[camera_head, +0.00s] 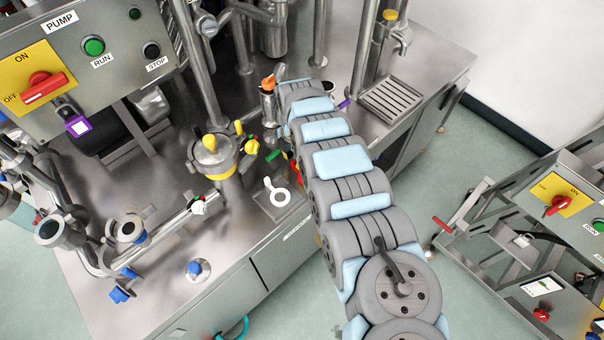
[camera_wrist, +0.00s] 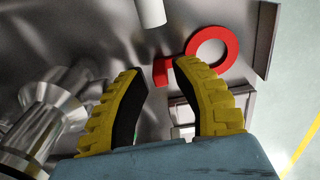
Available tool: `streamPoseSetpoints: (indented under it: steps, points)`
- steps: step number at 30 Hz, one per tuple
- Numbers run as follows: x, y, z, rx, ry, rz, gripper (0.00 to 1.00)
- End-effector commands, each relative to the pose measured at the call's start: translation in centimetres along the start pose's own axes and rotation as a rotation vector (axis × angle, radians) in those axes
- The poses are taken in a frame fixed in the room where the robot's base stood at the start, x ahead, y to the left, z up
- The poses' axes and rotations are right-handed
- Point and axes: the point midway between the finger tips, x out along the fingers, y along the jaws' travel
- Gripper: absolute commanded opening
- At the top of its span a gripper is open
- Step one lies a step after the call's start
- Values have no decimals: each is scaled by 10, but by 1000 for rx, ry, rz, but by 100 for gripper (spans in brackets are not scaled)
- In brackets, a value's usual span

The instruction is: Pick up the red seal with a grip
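The red seal (camera_wrist: 233,46) is a flat ring with a short tab. In the wrist view it lies on a metal surface ahead of my gripper (camera_wrist: 163,70). My gripper's two yellow-backed, black-padded fingers are open. The seal's tab shows in the gap between the fingertips, and the ring lies beyond the right fingertip. No contact is visible, and I cannot tell the height between them. In the head view only a bit of red (camera_head: 296,171) shows beside my arm, probably the seal. My arm hides my gripper there.
A white ring with a tab (camera_head: 270,183) lies on a small plate at the bench's front edge. A steel vessel with yellow top (camera_head: 212,158) and pipes stand to its left. A drain tray (camera_head: 390,100) is at the back right. A white cylinder (camera_wrist: 151,12) stands beyond the seal.

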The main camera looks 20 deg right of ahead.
Motion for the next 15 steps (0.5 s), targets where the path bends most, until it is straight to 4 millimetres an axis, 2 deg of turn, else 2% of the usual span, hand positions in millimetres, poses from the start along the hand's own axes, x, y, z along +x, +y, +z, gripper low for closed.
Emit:
streamPoseSetpoints:
  steps: [1, 4, 13, 15]
  points:
    - [8, 1, -1, 0, 1, 1, 28]
    - [16, 1, -1, -1, 0, 2, 28]
    - [18, 0, 0, -1, -1, 1, 29]
    - [18, 0, 0, -1, -1, 1, 9]
